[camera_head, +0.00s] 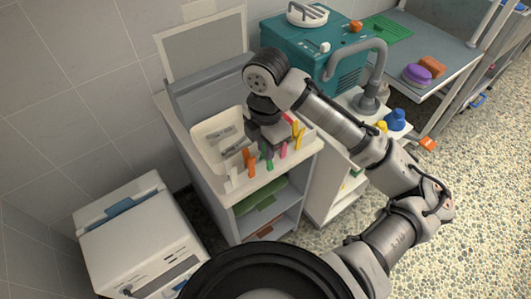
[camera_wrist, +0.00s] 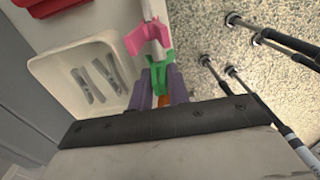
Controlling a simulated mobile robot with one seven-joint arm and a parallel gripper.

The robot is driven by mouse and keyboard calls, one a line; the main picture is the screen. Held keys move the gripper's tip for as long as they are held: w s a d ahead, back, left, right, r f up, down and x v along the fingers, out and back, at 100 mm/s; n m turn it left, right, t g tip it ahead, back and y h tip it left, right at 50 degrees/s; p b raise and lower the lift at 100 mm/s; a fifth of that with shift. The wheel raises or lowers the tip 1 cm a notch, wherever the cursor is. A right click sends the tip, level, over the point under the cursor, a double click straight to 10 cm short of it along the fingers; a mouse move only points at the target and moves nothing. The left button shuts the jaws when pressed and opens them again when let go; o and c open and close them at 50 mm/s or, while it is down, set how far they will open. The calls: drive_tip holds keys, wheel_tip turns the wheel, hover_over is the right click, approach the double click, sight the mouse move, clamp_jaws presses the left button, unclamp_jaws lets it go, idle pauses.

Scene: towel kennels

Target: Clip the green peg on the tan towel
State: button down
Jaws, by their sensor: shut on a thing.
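The green peg (camera_wrist: 159,72) sits between the purple fingers of my gripper (camera_wrist: 161,86) in the wrist view, and the gripper is shut on it. In the head view the green peg (camera_head: 267,159) shows at the front edge of the white cabinet top, below my gripper (camera_head: 262,150). It stands in a row between an orange peg (camera_head: 250,163) and a pink peg (camera_head: 283,150). I cannot tell whether it still touches its holder. I cannot make out a tan towel in either view.
A cream tray (camera_wrist: 41,72) with grey clips lies beside my gripper. A yellow peg (camera_head: 299,139) and a white peg (camera_head: 233,180) stand in the same row. A folded green cloth (camera_head: 258,206) lies on the shelf below. The speckled floor (camera_head: 470,175) is open at right.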

wheel_tip(320, 180, up, 8)
drive_tip(key=p, duration=0.7)
drive_tip(key=shift+f, duration=0.25)
idle(0.3)
